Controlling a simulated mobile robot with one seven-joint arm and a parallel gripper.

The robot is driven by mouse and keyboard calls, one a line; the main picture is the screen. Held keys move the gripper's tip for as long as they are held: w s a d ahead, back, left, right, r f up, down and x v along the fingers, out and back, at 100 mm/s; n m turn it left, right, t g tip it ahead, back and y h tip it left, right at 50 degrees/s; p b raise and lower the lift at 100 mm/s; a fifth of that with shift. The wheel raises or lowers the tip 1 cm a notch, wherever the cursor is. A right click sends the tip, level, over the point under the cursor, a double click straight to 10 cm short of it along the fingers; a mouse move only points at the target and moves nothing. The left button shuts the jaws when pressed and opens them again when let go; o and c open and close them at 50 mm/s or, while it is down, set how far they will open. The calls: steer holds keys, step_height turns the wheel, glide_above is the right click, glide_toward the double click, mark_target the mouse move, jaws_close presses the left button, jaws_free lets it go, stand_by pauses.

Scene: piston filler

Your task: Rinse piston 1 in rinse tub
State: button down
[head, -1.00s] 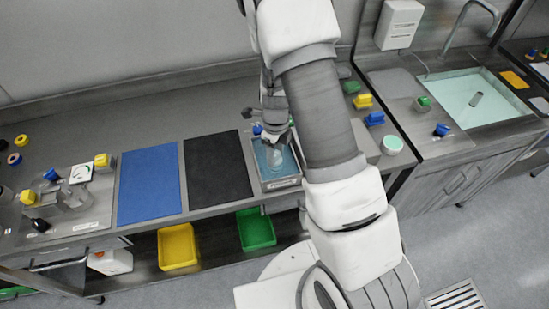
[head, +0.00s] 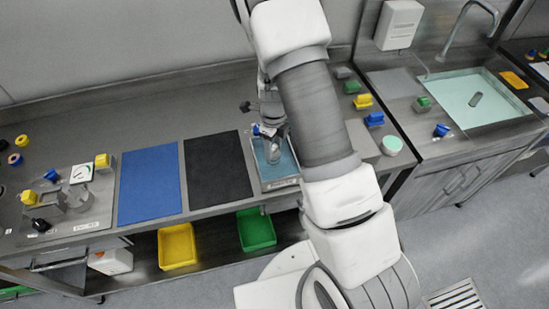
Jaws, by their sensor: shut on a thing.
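The rinse tub (head: 281,184) is a grey rectangular basin with blue-tinted water, set in the counter right of the black mat. My gripper (head: 268,134) is over the tub, pointing down, and is shut on a small grey piston (head: 273,152). The piston hangs within the tub's outline, and I cannot tell how much of it is under water. A bit of blue shows at the jaws. My arm hides the right side of the gripper and part of the counter behind it. The number on the piston is not readable.
A black mat (head: 217,170) and a blue mat (head: 150,186) lie left of the tub. Coloured parts, such as a yellow one (head: 363,101) and a blue one (head: 374,119), stand to the right. A larger sink (head: 470,98) is at the far right. Yellow and green bins sit below.

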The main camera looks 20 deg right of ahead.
mark_target(274, 151)
steer(key=shift+s, duration=0.2)
steer(key=shift+s, duration=0.4)
steer(key=shift+r+p, duration=2.85)
steer(key=shift+r, duration=0.55)
step_height(274, 151, up, 4)
steer(key=p, duration=0.3)
